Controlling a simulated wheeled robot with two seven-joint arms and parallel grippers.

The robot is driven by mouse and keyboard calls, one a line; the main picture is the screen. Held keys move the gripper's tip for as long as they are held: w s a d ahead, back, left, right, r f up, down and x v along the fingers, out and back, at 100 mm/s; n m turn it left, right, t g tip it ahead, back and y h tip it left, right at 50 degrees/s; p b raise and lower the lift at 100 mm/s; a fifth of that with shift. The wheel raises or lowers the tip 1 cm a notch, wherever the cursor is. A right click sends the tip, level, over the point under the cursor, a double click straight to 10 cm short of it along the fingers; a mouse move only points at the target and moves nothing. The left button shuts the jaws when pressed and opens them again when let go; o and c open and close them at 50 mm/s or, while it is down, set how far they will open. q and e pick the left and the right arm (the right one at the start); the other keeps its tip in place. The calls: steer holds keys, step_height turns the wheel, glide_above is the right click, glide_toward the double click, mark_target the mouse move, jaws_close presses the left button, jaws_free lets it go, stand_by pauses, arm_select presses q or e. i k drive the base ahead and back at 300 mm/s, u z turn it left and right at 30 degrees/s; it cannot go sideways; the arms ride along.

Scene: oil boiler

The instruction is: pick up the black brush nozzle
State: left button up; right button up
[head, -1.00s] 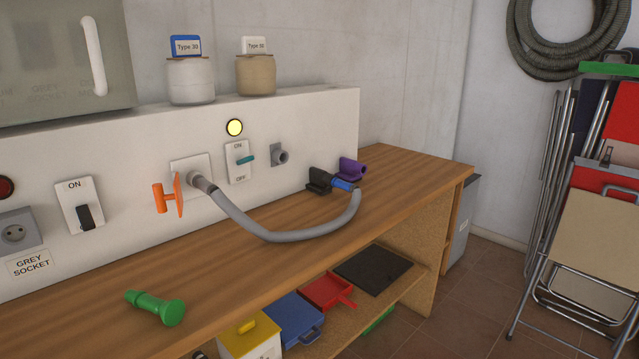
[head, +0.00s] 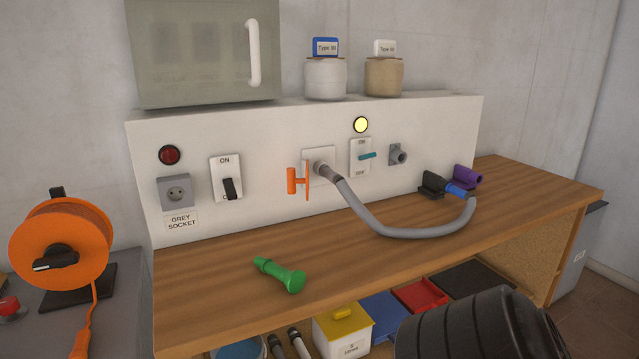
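A small black piece (head: 433,184) stands on the wooden workbench, near the back panel on the right. Two dark tube-like ends (head: 296,342) show below the bench's front edge, mostly cut off by the frame. Neither of my grippers is visible. A black ribbed part at the bottom right appears to be my own arm.
The workbench (head: 220,290) holds a green nozzle-like piece (head: 279,274) near its front edge. The grey hose (head: 400,234) curves across from the panel. Below are a yellow-lidded box (head: 343,332) and a red tray (head: 420,294). An orange cable reel (head: 60,243) stands left.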

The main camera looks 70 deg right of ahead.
mark_target(433, 186)
steer(key=u, duration=0.35)
steer(key=k, duration=1.4)
steer(key=z, duration=1.35)
